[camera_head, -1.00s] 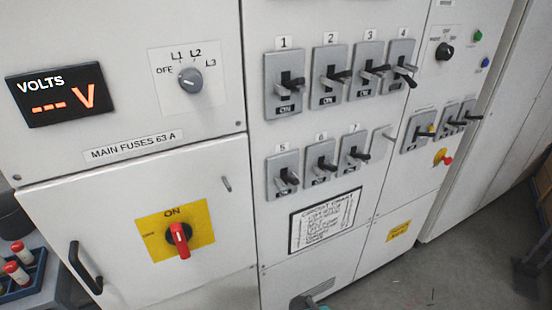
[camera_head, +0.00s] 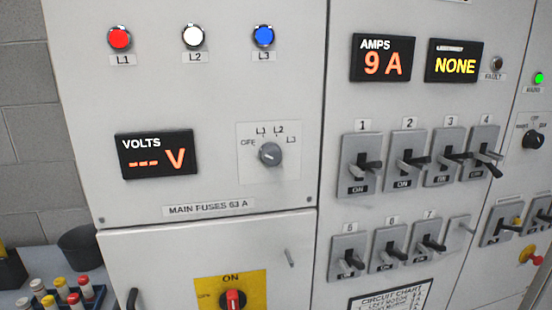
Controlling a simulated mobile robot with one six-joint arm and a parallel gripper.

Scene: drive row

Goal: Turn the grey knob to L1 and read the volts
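The grey knob (camera_head: 270,154) sits on a pale plate (camera_head: 252,178) marked OFF, L1, L2 and L3 on the upper left cabinet. Its pointer seems to aim up and left, toward the OFF side, but the exact mark is hard to tell. Left of it, the black VOLTS display (camera_head: 157,154) reads "--- V" in orange. My gripper is not in view.
Red (camera_head: 120,40), white (camera_head: 193,37) and blue (camera_head: 263,36) lamps sit above the display. A red-handled switch (camera_head: 232,299) is below. Numbered switch levers (camera_head: 412,160) stick out to the right. An AMPS display (camera_head: 384,58) reads 9 A.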

